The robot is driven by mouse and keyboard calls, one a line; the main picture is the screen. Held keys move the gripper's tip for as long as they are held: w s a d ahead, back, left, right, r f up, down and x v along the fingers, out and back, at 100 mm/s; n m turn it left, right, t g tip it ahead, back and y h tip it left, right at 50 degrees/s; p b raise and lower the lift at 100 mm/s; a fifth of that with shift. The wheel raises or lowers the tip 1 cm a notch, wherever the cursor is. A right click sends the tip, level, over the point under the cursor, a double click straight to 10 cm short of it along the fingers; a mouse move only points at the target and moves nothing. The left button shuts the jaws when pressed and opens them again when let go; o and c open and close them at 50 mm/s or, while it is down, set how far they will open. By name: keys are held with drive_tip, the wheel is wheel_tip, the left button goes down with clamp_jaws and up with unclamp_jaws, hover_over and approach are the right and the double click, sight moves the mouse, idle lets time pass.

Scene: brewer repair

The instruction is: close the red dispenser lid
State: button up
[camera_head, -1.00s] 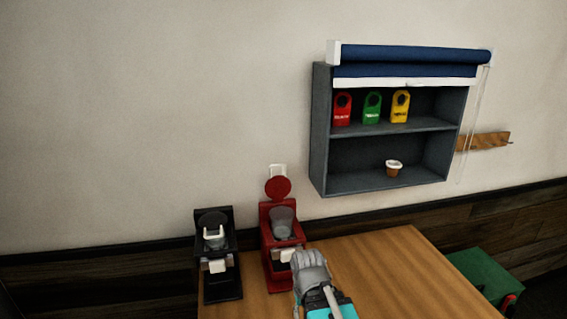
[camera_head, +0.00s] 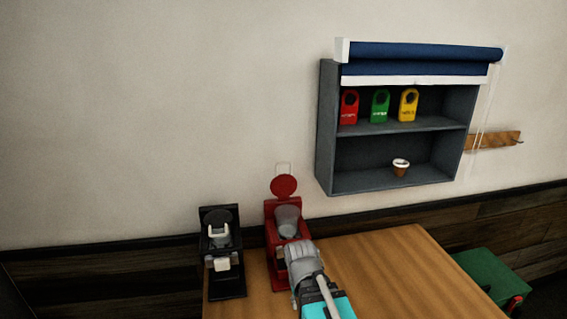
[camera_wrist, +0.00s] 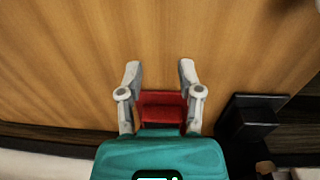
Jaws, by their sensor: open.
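The red dispenser (camera_head: 272,233) stands on the wooden table near its back edge, with a clear grey container (camera_head: 288,221) in its top. Its round red lid (camera_head: 283,186) stands up, open, above and behind that container. My gripper (camera_head: 301,250) is in front of the red dispenser, lower than the lid, and covers part of the dispenser's front. In the wrist view my gripper (camera_wrist: 160,70) is open and empty, its two fingers apart, with a red part of the dispenser (camera_wrist: 161,106) showing between and below them. The lid cannot be made out in the wrist view.
A black dispenser (camera_head: 226,283) stands left of the red one, close by. The table (camera_head: 390,265) is clear to the right. A wall cabinet (camera_head: 327,130) holds red, green and yellow tags and a small cup (camera_head: 400,168). A green stool (camera_head: 490,274) is at right.

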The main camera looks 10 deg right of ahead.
drive_tip(key=w+r+n+h+p, duration=0.1)
drive_tip(key=w+r+h+p, duration=0.1)
drive_tip(key=w+r+p, duration=0.1)
drive_tip(key=w+a+r+n+h+p, duration=0.1)
drive_tip(key=w+r+n+h+p, duration=0.1)
drive_tip(key=w+r, duration=0.4)
drive_tip(key=w+a+r+n+t+h+p, duration=0.1)
drive_tip(key=w+r+n+h+p, duration=0.1)
drive_tip(key=w+r+p, duration=0.3)
drive_tip(key=shift+r+h, duration=0.7)
drive_tip(key=shift+h, duration=0.2)
drive_tip(key=w+a+r+n+t+h+p, duration=0.25)
drive_tip(key=w+a+r+p, duration=0.3)
drive_tip(key=r, duration=0.35)
drive_tip(key=n+t+h+p, duration=0.1)
drive_tip(key=n+h+p, duration=0.1)
drive_tip(key=h, duration=0.2)
approach(280, 164)
drive_tip(key=a, duration=0.2)
drive_tip(key=shift+s+a+r+m, duration=0.1)
drive_tip(key=shift+s+r+m, duration=0.15)
drive_tip(key=shift+s, duration=0.1)
drive_tip(key=shift+b+x, duration=1.3)
drive_tip(key=shift+x, duration=5.65)
clamp_jaws()
